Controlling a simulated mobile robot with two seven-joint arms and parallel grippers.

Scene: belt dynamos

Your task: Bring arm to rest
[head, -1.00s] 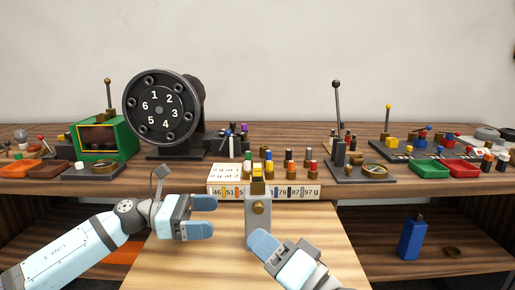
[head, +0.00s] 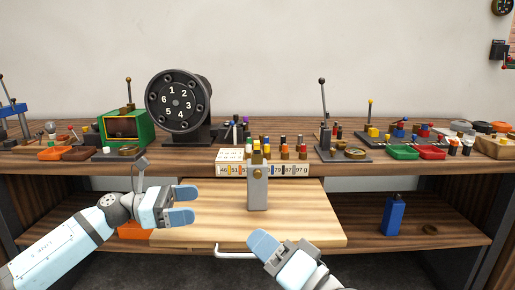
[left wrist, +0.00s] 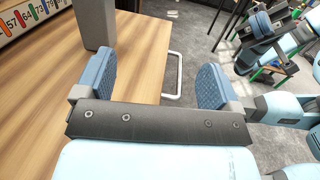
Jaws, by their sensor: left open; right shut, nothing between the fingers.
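My left gripper (head: 186,204) is at the left over the pull-out wooden board (head: 310,225) in the head view. Its two blue fingers are apart with nothing between them, as the left wrist view (left wrist: 160,85) also shows. My right gripper (head: 264,246) is low in the middle, in front of the board's front edge, with its fingers together and empty. It shows at the upper right of the left wrist view too (left wrist: 262,45). A grey upright block with a brass knob (head: 257,190) stands on the board between and beyond the grippers, touched by neither.
The workbench (head: 80,165) behind holds a black numbered dial machine (head: 178,105), a green box (head: 124,127), several coloured pegs, a lever stand (head: 323,130) and red and green trays. A blue bottle (head: 393,215) stands on the lower shelf. A white handle (head: 237,254) fronts the board.

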